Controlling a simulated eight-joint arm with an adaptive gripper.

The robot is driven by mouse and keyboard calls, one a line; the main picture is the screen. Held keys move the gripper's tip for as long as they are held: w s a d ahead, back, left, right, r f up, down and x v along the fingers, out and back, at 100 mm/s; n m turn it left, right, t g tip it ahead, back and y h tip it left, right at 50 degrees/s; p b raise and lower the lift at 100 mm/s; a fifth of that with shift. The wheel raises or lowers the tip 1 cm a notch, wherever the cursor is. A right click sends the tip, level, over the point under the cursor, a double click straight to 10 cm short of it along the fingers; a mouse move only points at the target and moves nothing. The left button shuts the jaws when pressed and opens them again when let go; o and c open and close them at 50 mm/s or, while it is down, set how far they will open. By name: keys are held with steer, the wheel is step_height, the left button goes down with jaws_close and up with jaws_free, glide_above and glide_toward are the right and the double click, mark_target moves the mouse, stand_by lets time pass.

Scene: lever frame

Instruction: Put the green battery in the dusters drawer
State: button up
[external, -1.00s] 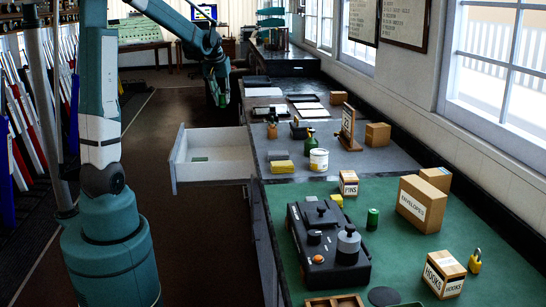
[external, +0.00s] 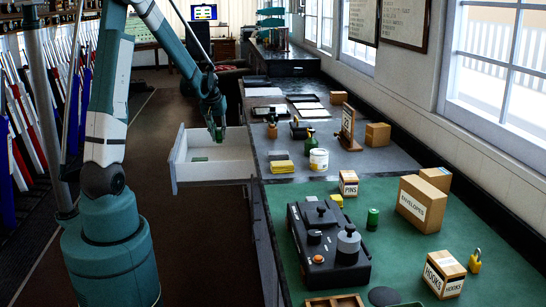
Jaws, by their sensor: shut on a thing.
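My gripper (external: 217,132) hangs above the right part of an open white drawer (external: 212,160), pointing down. It is shut on a small green thing (external: 219,136), mostly hidden by the fingers; I cannot tell for sure that it is the green battery. The drawer sticks out to the left from the counter, with no readable label on it. A flat green piece (external: 200,158) lies on its floor. A green cylinder that looks like a battery (external: 373,218) stands upright on the green mat, well away from my gripper.
The grey counter beside the drawer holds yellow dusters (external: 281,166), a white tin (external: 319,159) and a green bottle (external: 309,138). On the green mat (external: 420,265) stand a black device (external: 320,262), a pins box (external: 348,183) and an envelopes box (external: 421,204). The drawer's left part is clear.

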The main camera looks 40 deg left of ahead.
step_height(320, 180, down, 6)
steer(key=shift+r, duration=0.1)
stand_by(0.5)
steer(key=shift+f+b, duration=0.75)
steer(key=shift+f, duration=2.4)
steer(key=shift+f, duration=0.1)
steer(key=shift+f+b, duration=0.5)
steer(key=shift+f, duration=1.3)
steer(key=shift+f, duration=0.2)
steer(key=o, duration=0.9)
